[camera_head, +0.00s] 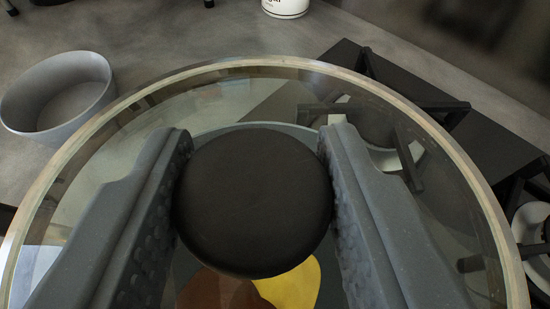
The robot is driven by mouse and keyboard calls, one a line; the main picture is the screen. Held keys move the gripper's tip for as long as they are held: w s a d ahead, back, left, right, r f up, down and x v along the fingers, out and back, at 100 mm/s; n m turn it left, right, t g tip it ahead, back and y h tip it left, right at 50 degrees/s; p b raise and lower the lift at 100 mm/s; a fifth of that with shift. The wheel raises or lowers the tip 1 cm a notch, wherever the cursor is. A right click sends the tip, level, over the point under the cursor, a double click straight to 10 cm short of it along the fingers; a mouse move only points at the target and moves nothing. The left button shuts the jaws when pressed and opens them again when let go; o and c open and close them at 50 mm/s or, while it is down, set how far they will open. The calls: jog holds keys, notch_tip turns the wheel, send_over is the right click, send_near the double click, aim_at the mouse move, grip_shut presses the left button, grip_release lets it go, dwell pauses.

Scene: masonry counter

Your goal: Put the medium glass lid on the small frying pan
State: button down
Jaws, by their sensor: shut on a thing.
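The glass lid (300,66) fills most of the camera_head view, a large clear disc with a pale rim. My gripper (257,140) is shut on its round black knob (255,205), one finger on each side. Through the glass, below the knob, shows part of a round grey-rimmed thing with a brown patch (215,290) and a yellow patch (290,285) in it. It may be the small frying pan, but my gripper and the knob hide most of it. I cannot tell how far the lid is above it.
A grey bowl (58,115) stands on the counter at the left. A dark gas hob (470,140) with black pan supports lies at the right, partly under the lid. A white container (285,8) stands at the top edge. The grey counter (180,40) between them is clear.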

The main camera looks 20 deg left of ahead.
jog(key=shift+s+a+f+b, duration=0.1)
jog(key=shift+f+b, duration=0.45)
jog(key=shift+f, duration=0.7)
jog(key=shift+a+f+b, duration=0.1)
jog(key=shift+f+b, duration=0.45)
jog(key=shift+f, duration=0.65)
jog(key=shift+f, duration=0.15)
jog(key=c, duration=0.8)
grip_release()
jog(key=shift+c, duration=0.2)
jog(key=shift+s+d, duration=0.1)
jog(key=v, duration=1.3)
jog(key=shift+s+b, duration=0.25)
jog(key=shift+b, duration=0.15)
